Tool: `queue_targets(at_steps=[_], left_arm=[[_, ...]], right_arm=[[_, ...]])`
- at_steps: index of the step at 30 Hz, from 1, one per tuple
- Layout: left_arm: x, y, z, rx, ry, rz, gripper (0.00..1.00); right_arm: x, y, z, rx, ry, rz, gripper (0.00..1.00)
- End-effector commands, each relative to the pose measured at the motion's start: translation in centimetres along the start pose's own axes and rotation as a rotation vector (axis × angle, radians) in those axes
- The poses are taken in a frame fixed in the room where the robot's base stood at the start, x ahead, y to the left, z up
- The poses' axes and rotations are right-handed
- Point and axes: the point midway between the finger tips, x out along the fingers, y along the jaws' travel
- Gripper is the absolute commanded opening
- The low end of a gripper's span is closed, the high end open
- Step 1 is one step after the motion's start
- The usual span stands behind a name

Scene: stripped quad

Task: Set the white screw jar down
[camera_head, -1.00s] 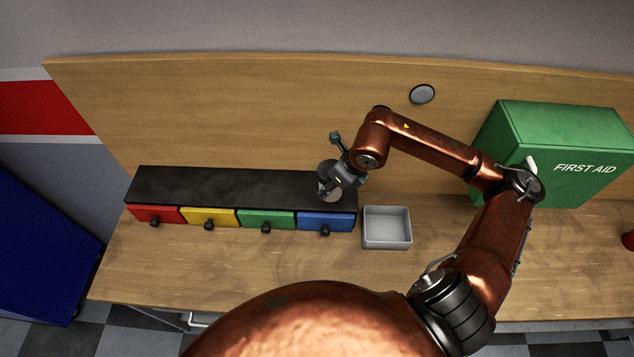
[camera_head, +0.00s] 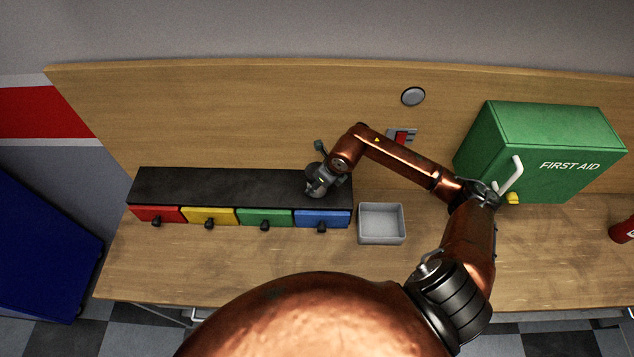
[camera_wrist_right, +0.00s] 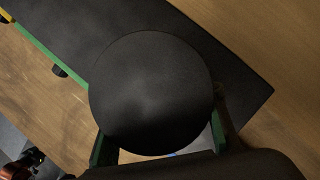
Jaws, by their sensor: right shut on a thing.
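My right gripper (camera_head: 318,184) is over the right end of the black top of the drawer unit (camera_head: 220,188). In the right wrist view its green-edged fingers stand on both sides of a round dark lid (camera_wrist_right: 150,90), and the gripper is shut on this jar. The lid fills the middle of that view and hides most of the jar body. The jar is mostly hidden behind the gripper in the head view. I cannot tell whether its base touches the black top. My left gripper is not in view.
The unit has red, yellow, green and blue drawers, all shut. An empty grey tray (camera_head: 381,240) stands right of it. A green first aid box (camera_head: 540,150) stands further right. The black top left of my gripper is clear, as is the bench front (camera_head: 190,270).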

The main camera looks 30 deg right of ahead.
Motion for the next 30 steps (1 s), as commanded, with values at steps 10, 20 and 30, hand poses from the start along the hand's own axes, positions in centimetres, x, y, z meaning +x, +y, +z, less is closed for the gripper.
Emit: queue_targets(at_steps=[10,20,30], left_arm=[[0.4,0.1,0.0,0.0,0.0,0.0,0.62],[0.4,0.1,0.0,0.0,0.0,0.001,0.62],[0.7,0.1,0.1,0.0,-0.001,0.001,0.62]], right_arm=[[0.2,0.0,-0.1,-0.001,0.0,0.0,0.48],[0.2,0.0,-0.1,-0.001,0.0,0.0,0.6],[-1.8,-0.1,0.0,-0.004,-0.002,-0.003,0.6]])
